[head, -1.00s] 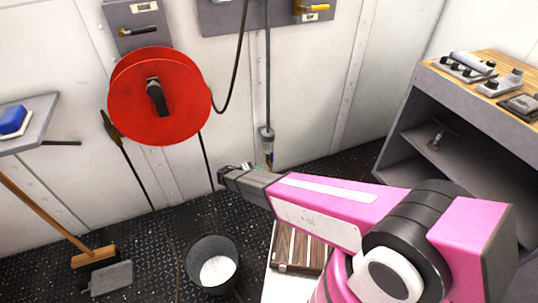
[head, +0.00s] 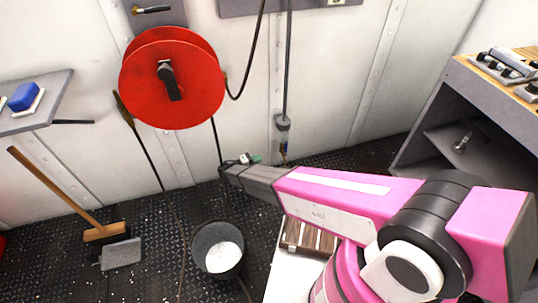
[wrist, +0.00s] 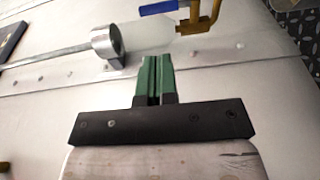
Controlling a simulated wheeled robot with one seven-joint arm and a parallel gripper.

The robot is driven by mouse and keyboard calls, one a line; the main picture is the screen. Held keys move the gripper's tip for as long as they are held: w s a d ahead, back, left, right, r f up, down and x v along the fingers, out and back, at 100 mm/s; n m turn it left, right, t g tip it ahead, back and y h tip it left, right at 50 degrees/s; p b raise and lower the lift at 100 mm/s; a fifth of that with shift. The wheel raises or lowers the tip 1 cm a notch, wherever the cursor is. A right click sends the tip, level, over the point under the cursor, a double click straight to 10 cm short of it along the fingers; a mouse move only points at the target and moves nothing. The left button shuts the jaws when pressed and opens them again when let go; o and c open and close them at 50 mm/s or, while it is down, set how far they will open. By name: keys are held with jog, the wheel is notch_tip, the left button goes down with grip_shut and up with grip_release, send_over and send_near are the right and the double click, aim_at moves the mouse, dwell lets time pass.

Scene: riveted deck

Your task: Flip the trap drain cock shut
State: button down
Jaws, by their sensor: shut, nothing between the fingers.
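The trap hangs at the foot of a thin wall pipe; its grey collar (head: 283,122) shows in the head view. In the wrist view, the collar (wrist: 108,42) and pale bowl (wrist: 148,36) lie sideways. The brass drain cock (wrist: 204,16) is at the bowl's end, with its blue lever (wrist: 158,8) lying alongside the bowl, roughly parallel to the pipe. The cock shows only as a small blue and brass spot (head: 284,149) in the head view. My gripper (head: 254,158) is shut and empty, to the left of the cock. Its green fingers (wrist: 154,68) point towards the bowl, apart from it.
A red hose reel (head: 140,85) is on the wall at left, its hose hanging near the trap pipe. A bucket (head: 217,250) stands on the deck below my gripper. A broom (head: 55,190) leans at left. A shelf unit (head: 490,110) stands at right.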

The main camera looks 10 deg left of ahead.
aim_at(286, 147)
jog(key=x, duration=1.3)
jog(key=shift+d, duration=0.2)
jog(key=d+g+y, duration=0.1)
jog(key=w+d+r+g+y, duration=0.1)
jog(key=y, duration=0.1)
jog(key=shift+w+m+g, duration=0.15)
jog(key=shift+m+g, duration=0.25)
jog(key=shift+w+d+f+y, duration=0.1)
jog(key=shift+w+d+y, duration=0.05)
jog(key=shift+y, duration=0.15)
jog(key=shift+w+d+f, duration=0.1)
jog(key=shift+w+d, duration=0.3)
jog(key=shift+d, duration=0.25)
